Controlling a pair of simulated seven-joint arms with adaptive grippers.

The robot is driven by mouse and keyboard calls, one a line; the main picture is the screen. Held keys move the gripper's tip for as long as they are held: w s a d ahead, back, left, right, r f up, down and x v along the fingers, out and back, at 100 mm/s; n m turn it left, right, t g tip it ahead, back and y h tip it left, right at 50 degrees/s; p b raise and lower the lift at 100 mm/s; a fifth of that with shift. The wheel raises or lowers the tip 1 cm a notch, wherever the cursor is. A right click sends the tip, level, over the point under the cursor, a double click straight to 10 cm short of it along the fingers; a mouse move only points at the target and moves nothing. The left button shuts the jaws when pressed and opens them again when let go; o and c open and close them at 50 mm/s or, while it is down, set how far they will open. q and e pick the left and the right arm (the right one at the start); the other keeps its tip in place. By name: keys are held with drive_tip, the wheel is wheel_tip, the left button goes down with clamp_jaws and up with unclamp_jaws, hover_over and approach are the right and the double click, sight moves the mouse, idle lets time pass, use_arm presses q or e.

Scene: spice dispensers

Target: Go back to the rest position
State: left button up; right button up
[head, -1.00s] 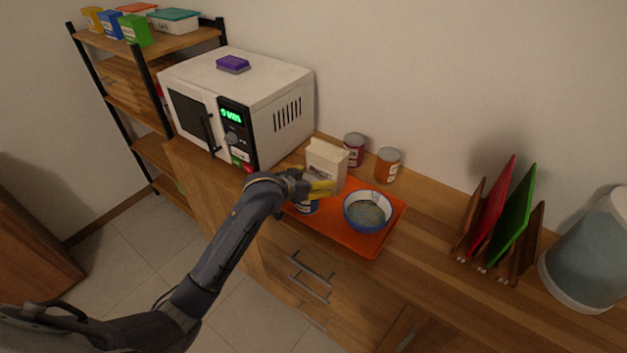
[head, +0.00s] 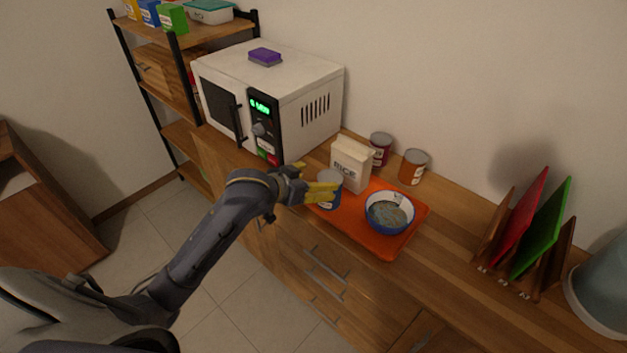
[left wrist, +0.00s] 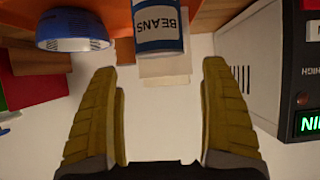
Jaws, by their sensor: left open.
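My left gripper (head: 322,186) is in front of the microwave's right side, close to a beans can on the orange tray. In the left wrist view its two yellow fingers (left wrist: 161,110) are wide apart with nothing between them. The beans can (left wrist: 157,28) has a blue and white label; in the head view the can (head: 329,178) is partly hidden by the fingers. My right gripper is in neither view.
An orange tray (head: 372,242) on the wooden counter holds a blue bowl (head: 389,212). A rice box (head: 351,164) stands behind the can. A white microwave (head: 290,78) is at left. Two cans stand at the back; a rack with coloured boards (head: 541,228) is at right.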

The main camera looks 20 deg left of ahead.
use_arm(q)
drive_tip(key=shift+s+a+r, duration=0.15)
drive_tip(key=shift+s+r, duration=0.05)
drive_tip(key=shift+s, duration=0.1)
drive_tip(key=s+a+f+m+g+y, duration=0.1)
drive_tip(key=s+a+f+y, duration=0.3)
drive_tip(key=s+f, duration=0.8)
drive_tip(key=s+a+f+m+g+y, duration=0.1)
drive_tip(key=s+a+f+g+y, duration=0.15)
drive_tip(key=s, duration=0.55)
drive_tip(key=s+a+f+m+g+y, duration=0.1)
drive_tip(key=s+a+f+y, duration=0.25)
drive_tip(key=s, duration=0.45)
drive_tip(key=s+d+f+g+h, duration=0.1)
drive_tip(key=d+f, duration=0.1)
drive_tip(key=f, duration=0.8)
drive_tip(key=s+d+f+g+h, duration=0.1)
drive_tip(key=d+f+h, duration=0.1)
drive_tip(key=f, duration=0.9)
drive_tip(key=s+d+f+h, duration=0.1)
drive_tip(key=d+f, duration=0.1)
drive_tip(key=f, duration=0.8)
drive_tip(key=s+f+n+g+h, duration=0.1)
drive_tip(key=s+f+n+g, duration=0.2)
drive_tip(key=s+f, duration=1.7)
drive_tip(key=shift+s+a+f+h, duration=0.15)
drive_tip(key=shift+s+h, duration=0.05)
drive_tip(key=shift+h, duration=0.1)
